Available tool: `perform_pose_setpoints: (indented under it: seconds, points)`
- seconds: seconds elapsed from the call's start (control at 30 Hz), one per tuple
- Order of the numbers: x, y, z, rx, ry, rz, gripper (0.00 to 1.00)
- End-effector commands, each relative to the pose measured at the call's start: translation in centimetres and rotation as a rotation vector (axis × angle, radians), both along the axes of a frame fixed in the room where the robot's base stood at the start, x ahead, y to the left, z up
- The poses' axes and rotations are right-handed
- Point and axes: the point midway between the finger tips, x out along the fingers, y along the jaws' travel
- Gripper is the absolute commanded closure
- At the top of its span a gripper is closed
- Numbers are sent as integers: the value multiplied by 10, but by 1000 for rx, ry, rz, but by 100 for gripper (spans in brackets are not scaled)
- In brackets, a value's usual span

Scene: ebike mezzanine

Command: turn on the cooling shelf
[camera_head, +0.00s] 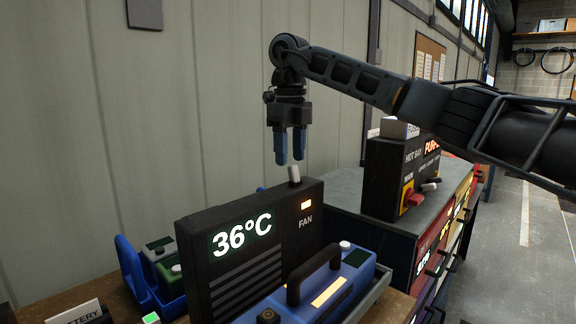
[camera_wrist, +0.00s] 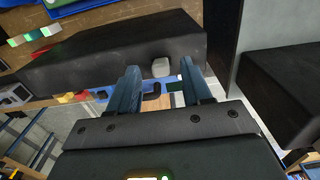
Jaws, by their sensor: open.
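In the wrist view the black unit (camera_wrist: 110,48) lies beyond the fingers, and the pale lever (camera_wrist: 160,68) shows between the fingertips. I cannot tell whether any finger touches it.
A blue case (camera_head: 345,285) with a black handle stands against the unit's front. A blue holder (camera_head: 135,272) with battery-like blocks is at left. A black "HOT BAY PURGE" box (camera_head: 385,180) with a red-and-yellow knob (camera_head: 411,198) stands on the cabinet at right. The wall is close behind.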

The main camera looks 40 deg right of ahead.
Motion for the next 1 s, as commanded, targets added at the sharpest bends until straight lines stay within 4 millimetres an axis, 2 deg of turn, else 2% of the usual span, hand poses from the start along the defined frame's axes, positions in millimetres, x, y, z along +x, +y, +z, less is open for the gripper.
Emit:
perform_pose_setpoints:
  seconds: [0.1,0.3,0.63,1.0]
  points:
    - [0,0,-17,2,1,1,51]
    - [0,1,-35,1,-1,1,51]
    - [0,1,-39,1,-1,2,52]
    - [0,1,-38,0,-1,2,87]
